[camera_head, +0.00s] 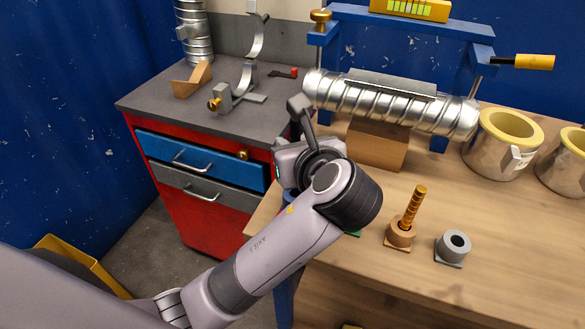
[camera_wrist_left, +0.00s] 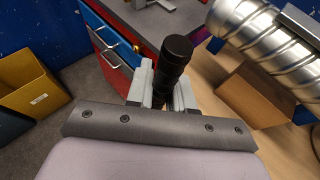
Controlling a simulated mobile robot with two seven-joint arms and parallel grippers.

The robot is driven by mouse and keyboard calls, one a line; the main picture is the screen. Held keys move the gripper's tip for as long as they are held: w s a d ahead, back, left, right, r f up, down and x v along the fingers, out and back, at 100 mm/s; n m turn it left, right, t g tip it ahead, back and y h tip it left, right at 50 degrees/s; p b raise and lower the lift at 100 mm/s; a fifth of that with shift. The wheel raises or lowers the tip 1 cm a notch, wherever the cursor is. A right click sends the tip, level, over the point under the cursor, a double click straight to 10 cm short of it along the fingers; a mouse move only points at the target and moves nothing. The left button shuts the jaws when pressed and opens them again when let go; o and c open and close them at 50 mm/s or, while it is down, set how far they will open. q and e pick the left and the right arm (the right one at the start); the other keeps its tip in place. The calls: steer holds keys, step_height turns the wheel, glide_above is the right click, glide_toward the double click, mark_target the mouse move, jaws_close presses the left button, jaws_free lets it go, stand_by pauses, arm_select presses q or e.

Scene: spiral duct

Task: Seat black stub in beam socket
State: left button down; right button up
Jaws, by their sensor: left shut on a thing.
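The black stub (camera_wrist_left: 174,62) is a dark ribbed cylinder, standing between the pale fingers of my left gripper (camera_wrist_left: 166,95) in the left wrist view. My left gripper is shut on it. In the head view, my left arm hides most of the hand, and I cannot make out the fingers or stub clearly. The hand is near the table's left edge, in front of the spiral duct (camera_head: 395,103). A blue beam (camera_head: 410,22) spans above the duct. I cannot tell which opening is the beam socket. My right gripper is not in view.
A brown socket with a copper rod (camera_head: 412,205) and a grey open socket (camera_head: 453,248) stand on the wooden table (camera_head: 520,240). Large cans (camera_head: 500,150) stand at right. A red cabinet (camera_head: 205,235) stands left. The table's front right is clear.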

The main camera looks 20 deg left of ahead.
arm_select(q)
steer(key=shift+f+b, duration=0.35)
steer(key=shift+f, duration=2.05)
steer(key=c, duration=1)
jaws_free()
steer(key=shift+f, duration=0.1)
